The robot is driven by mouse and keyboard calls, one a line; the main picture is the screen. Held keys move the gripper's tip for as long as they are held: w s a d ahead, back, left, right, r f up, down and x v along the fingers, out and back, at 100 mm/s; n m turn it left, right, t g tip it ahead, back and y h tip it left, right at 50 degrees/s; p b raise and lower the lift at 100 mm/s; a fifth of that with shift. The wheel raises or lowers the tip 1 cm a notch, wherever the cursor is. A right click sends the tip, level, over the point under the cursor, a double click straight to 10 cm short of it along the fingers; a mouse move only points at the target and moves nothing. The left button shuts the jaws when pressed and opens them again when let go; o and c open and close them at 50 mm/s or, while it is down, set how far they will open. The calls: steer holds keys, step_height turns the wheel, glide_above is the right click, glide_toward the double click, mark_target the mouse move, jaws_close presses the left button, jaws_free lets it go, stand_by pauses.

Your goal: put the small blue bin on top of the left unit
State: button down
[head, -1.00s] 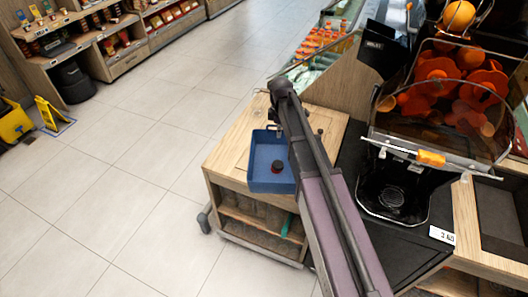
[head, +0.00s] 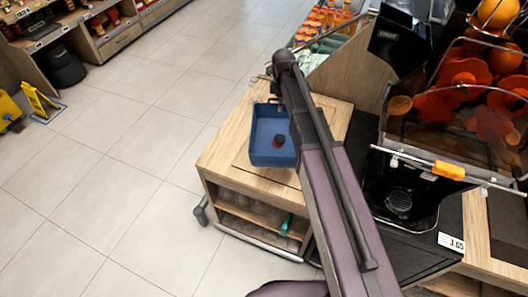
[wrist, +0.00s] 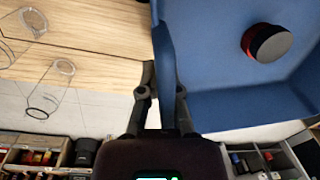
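The small blue bin (head: 260,153) is an open tray with a round red-and-black thing inside. In the head view it appears over the wooden top of the left unit (head: 220,150), inside its front edge. I cannot tell whether its base touches the wood. In the wrist view the bin (wrist: 230,105) fills the upper right. My gripper (wrist: 163,98) has one finger on each side of the bin's near wall and is shut on it. In the head view my arm hides the bin's right side, and the gripper (head: 278,105) is mostly hidden.
The juicer (head: 400,190) with oranges stands right of the unit. Bottles (head: 325,18) stand behind it. Open tiled floor (head: 130,130) lies left, with a yellow floor sign (head: 38,102) and shelves farther off.

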mark_target(280, 119)
steer(key=shift+w, duration=0.1)
steer(key=shift+a, duration=0.2)
steer(key=shift+s+d+f+b, duration=0.35)
steer(key=shift+s+f+b, duration=0.05)
steer(key=s+d+f+m+b, duration=0.4)
steer(key=s+d+f+b, duration=0.3)
steer(key=d, duration=0.2)
steer(key=shift+s+d+f+b, duration=0.3)
steer(key=shift+s+f+b, duration=0.05)
steer(key=shift+s+b, duration=0.05)
steer(key=w+a, duration=0.3)
steer(key=w+a+f+b, duration=0.1)
steer(key=w+a, duration=0.2)
steer(key=w, duration=0.1)
steer(key=w+a, duration=0.3)
steer(key=w, duration=0.1)
steer(key=shift+a+f, duration=0.2)
steer(key=shift+a, duration=0.1)
steer(key=shift+w, duration=0.1)
